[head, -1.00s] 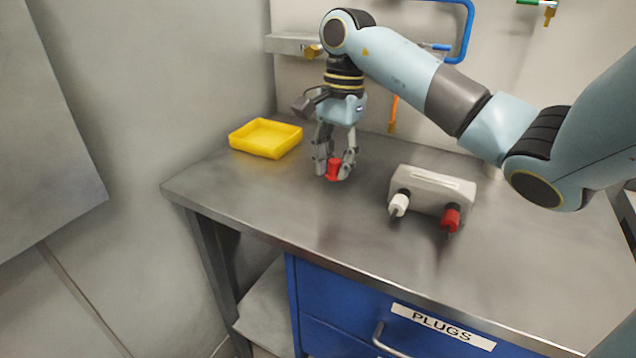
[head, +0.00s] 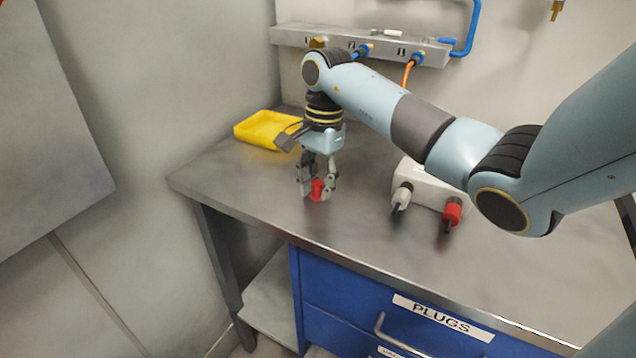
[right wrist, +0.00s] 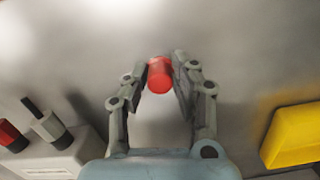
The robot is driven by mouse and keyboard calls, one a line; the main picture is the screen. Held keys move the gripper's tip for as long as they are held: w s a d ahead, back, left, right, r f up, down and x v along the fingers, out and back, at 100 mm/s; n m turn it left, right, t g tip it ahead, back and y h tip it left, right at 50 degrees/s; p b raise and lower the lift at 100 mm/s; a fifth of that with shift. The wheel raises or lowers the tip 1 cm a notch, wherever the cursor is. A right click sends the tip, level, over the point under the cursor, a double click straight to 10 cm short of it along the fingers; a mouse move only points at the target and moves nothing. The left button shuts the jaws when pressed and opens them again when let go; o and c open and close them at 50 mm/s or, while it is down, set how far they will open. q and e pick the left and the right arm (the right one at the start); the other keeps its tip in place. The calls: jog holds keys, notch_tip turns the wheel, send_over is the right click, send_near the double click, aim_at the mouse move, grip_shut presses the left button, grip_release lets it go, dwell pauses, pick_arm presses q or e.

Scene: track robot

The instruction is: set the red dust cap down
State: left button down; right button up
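The red dust cap (head: 317,190) is a small red cylinder, upright between the fingertips of my right gripper (head: 317,187). In the right wrist view the red dust cap (right wrist: 159,74) sits between the two finger pads of my right gripper (right wrist: 161,76), which look closed against its sides. The gripper points down over the left part of the steel bench (head: 255,205). The cap's lower end is at or just above the bench top; I cannot tell whether it touches. My left gripper is out of view.
A yellow tray (head: 265,130) stands behind and left of the gripper. A grey box (head: 432,183) with a white plug (head: 402,195) and a red plug (head: 452,212) stands to the right. Bare bench lies in front of the gripper. A wall rail (head: 380,45) runs behind.

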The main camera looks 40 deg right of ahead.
jog(key=o, duration=0.4)
jog(key=shift+r, duration=0.25)
jog(key=r, duration=0.4)
jog(key=d+r+b, duration=0.1)
jog(key=r, duration=0.1)
jog(key=shift+w+r, duration=0.1)
jog(key=shift+r, duration=0.15)
jog(key=r+p, duration=0.3)
jog(key=r, duration=0.2)
jog(key=shift+d+r, duration=0.15)
jog(key=shift+d, duration=0.05)
